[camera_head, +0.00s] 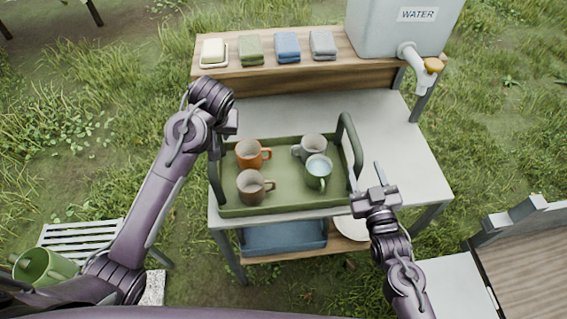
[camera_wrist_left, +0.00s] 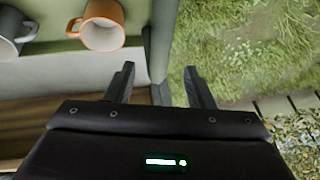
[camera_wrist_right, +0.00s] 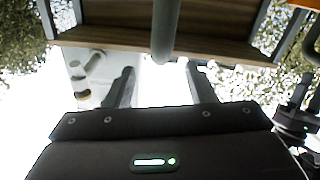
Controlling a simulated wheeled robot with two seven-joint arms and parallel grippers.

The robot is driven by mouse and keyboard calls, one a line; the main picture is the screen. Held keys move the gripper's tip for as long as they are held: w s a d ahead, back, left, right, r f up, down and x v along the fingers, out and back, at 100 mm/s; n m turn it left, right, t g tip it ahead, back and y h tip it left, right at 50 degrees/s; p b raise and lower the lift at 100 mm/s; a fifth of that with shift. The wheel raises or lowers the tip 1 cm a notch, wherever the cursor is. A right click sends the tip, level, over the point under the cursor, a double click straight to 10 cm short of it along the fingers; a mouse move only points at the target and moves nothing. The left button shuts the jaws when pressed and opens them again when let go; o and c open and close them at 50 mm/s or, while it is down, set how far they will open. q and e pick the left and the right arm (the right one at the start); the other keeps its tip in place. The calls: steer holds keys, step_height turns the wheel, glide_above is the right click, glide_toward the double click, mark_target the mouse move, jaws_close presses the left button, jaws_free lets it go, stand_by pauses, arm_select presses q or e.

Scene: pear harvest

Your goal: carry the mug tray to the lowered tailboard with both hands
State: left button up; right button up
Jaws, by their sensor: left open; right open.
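My left gripper (camera_head: 217,150) is open at the tray's left handle (camera_head: 214,182). The left wrist view shows a strip of the tray's end between its fingers (camera_wrist_left: 160,80). My right gripper (camera_head: 370,180) is open, right of the tray's right handle (camera_head: 352,140) and apart from it. A grey flat panel, seemingly the lowered tailboard (camera_head: 455,285), lies at lower right.
A wooden shelf (camera_head: 265,77) behind the tray carries soap, folded cloths (camera_head: 287,47) and a water tank (camera_head: 395,30) with a tap. A blue bin (camera_head: 283,238) sits below the table. A slatted stand (camera_head: 80,236) and green can (camera_head: 40,266) are at lower left.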

mark_target(358, 154)
arm_select(q)
steer(key=x, duration=0.8)
steer(key=shift+w+a+f, duration=0.1)
steer(key=shift+w, duration=0.2)
arm_select(e)
steer(key=w, duration=0.2)
steer(key=w+a, duration=0.1)
steer(key=w, duration=0.5)
steer(key=shift+w+a+f, duration=0.15)
steer(key=shift+a, duration=0.2)
arm_select(q)
steer(key=shift+s, duration=0.1)
steer(key=shift+c, duration=1.1)
arm_select(e)
steer(key=shift+c, duration=1)
arm_select(q)
jaws_close()
arm_select(e)
jaws_close()
arm_select(q)
steer(key=shift+r, duration=0.25)
arm_select(e)
steer(key=shift+r, duration=0.3)
